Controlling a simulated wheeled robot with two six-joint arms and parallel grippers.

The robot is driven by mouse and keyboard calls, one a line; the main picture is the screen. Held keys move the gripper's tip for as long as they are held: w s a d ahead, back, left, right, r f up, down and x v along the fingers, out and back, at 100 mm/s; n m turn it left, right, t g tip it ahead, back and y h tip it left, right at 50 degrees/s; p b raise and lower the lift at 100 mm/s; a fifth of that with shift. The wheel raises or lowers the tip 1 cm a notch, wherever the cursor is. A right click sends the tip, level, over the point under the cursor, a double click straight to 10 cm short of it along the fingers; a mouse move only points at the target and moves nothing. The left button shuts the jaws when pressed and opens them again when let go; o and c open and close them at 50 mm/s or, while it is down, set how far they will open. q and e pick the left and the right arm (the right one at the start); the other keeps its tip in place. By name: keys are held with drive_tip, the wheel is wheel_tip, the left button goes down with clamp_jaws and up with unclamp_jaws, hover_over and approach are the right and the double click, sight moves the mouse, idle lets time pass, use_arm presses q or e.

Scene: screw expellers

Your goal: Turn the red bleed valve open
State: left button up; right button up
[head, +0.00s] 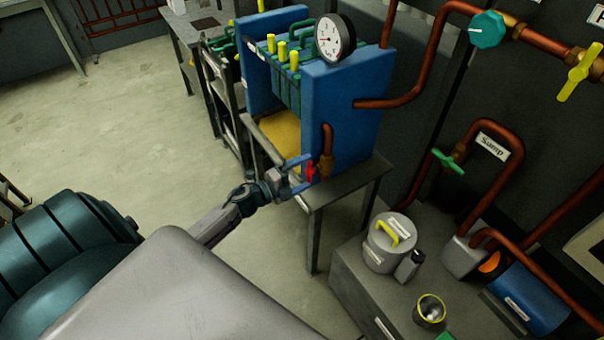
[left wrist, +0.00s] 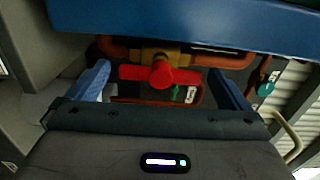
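The red bleed valve (head: 310,171) sits on a brass fitting (head: 325,168) below a copper pipe at the front of the blue press (head: 342,110). In the left wrist view the red handle (left wrist: 160,75) lies crosswise, with its round hub in the middle. My left gripper (head: 300,174) is open, with one blue finger on each side of the valve. In the left wrist view its fingers (left wrist: 165,85) stand apart, with gaps between them and the handle ends. My right gripper is not in view.
A pressure gauge (head: 335,38) tops the press. A grey table (head: 345,192) supports it. At the right are a teal valve (head: 487,29), a green valve (head: 448,161), a lidded pot (head: 389,243) and a blue motor-like cylinder (head: 532,300). Floor at the left is clear.

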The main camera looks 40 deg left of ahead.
use_arm(q)
drive_tip(key=shift+s, duration=0.1)
drive_tip(key=b+v, duration=0.2)
drive_tip(key=v, duration=0.8)
drive_tip(key=shift+s+a, duration=0.15)
drive_tip(key=shift+s, duration=0.1)
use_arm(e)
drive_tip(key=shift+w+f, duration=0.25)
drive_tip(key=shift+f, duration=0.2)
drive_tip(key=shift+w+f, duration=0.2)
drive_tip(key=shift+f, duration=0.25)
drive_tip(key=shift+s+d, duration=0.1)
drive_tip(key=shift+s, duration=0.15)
use_arm(q)
drive_tip(key=shift+f, duration=0.15)
